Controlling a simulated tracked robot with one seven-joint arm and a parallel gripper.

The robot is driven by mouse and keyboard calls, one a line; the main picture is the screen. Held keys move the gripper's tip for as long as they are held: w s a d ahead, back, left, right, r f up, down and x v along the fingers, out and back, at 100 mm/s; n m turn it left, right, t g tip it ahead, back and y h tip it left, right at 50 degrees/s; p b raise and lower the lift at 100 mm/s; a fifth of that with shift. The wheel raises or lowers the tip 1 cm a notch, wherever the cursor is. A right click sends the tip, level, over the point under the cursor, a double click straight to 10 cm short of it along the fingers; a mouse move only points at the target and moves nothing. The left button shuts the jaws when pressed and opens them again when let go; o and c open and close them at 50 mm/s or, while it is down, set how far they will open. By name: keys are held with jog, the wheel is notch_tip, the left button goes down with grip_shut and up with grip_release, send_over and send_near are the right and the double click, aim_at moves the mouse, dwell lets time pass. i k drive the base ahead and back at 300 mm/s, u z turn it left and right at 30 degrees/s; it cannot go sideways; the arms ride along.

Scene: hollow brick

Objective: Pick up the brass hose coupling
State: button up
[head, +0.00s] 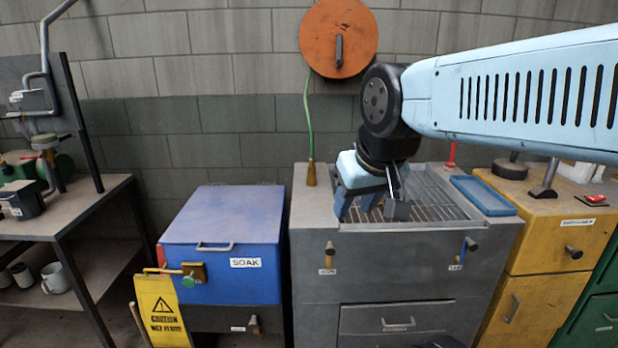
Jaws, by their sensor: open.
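A brass-coloured coupling (311,174) hangs upright at the lower end of a thin green hose (309,120). It is at the back left corner of the grey cabinet's top; whether it touches the top I cannot tell. My gripper (371,208) is to the right of the coupling and nearer the camera, pointing down over the cabinet's grated basin. Its two fingers are apart, and I see nothing held between them. Part of the basin is hidden behind the gripper.
An orange hose reel (339,38) is on the block wall above. A blue tray (484,195) lies right of the basin on the grey cabinet (322,218). A blue SOAK box (224,240) stands left, a yellow cabinet (545,230) right. The cabinet's top left is clear.

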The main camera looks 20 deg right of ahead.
aim_at(312, 171)
jog(key=z, duration=0.45)
jog(key=i, duration=1.05)
jog(key=u, duration=0.25)
